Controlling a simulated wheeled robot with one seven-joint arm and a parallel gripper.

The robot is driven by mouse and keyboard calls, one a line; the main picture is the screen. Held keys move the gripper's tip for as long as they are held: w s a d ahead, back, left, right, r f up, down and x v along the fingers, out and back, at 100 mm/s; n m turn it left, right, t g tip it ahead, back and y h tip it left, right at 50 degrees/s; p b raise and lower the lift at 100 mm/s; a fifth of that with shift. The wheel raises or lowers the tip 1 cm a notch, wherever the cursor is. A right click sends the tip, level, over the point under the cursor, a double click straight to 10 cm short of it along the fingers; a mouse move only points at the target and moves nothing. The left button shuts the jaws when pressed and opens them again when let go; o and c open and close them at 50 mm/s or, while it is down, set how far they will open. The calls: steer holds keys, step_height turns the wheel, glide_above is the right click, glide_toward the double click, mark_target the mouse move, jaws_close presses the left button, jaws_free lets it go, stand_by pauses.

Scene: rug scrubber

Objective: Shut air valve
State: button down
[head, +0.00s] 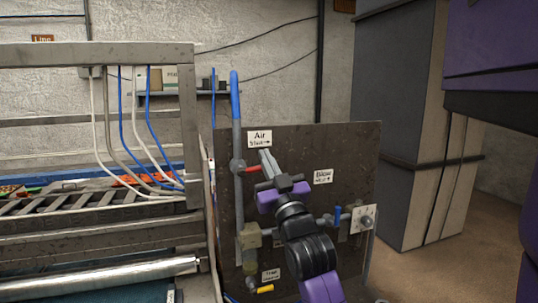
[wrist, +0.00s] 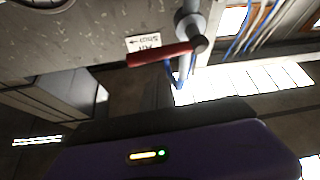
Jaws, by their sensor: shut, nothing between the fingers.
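The air valve has a red lever (head: 252,169) on a grey vertical pipe with a blue upper end. The lever points right from its round pivot, roughly level and across the pipe. The sign beside it (head: 260,138) reads "Air" with "Shut" and a right arrow. My gripper (head: 265,153) is shut and empty, its fingers pointing up just right of the lever's free end. Whether they touch it I cannot tell. In the wrist view the red lever (wrist: 160,55) shows whole, with the sign (wrist: 143,43) upside down behind it. The fingertips are not clear there.
The dark panel (head: 342,145) also carries a "Blow" sign (head: 323,176), a blue lever (head: 337,215) and a yellow lever (head: 265,289) low down. A metal frame with rollers (head: 100,280) stands at left. A grey cabinet (head: 395,120) stands at right.

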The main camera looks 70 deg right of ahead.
steer(key=shift+d+f, duration=0.2)
steer(key=shift+f, duration=0.7)
